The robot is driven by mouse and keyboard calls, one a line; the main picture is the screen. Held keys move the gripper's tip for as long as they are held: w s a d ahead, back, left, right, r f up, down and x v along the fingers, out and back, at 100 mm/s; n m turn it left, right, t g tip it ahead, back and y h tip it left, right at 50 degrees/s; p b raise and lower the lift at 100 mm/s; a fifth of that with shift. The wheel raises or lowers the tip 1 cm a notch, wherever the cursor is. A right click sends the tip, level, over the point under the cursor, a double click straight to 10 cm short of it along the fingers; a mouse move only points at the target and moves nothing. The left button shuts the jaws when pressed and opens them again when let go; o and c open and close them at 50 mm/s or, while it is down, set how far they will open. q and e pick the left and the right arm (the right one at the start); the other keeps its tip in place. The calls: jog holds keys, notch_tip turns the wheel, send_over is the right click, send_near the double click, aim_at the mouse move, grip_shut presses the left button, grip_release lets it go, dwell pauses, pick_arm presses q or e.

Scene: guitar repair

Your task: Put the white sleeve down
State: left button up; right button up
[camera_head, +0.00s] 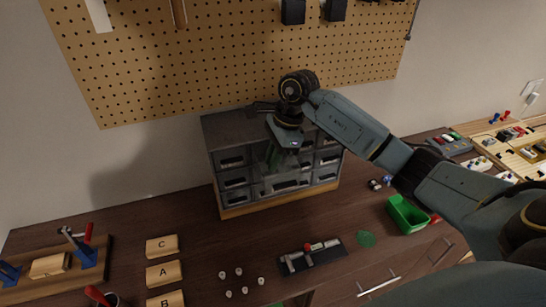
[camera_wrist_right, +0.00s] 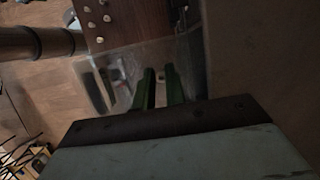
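My right gripper (camera_head: 276,160) is in front of the grey drawer cabinet (camera_head: 238,128), pointing down. In the right wrist view its two green fingers (camera_wrist_right: 160,88) are close together with a narrow gap. A translucent, box-like drawer (camera_wrist_right: 108,80) lies around and beyond the fingertips. I cannot tell whether the fingers pinch anything. I cannot single out a white sleeve for certain. A black holder (camera_head: 325,259) on the table carries small red and white pieces (camera_head: 331,243). My left gripper is not in view.
Several small white knobs (camera_head: 238,271) lie on the table front. Lettered wooden blocks (camera_head: 163,273) are to their left. A pegboard (camera_head: 220,50) is behind. Brown tabletop before the cabinet is clear.

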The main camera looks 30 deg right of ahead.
aim_at(286, 168)
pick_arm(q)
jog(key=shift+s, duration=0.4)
pick_arm(e)
jog(key=o, duration=0.4)
jog(key=shift+o, duration=0.2)
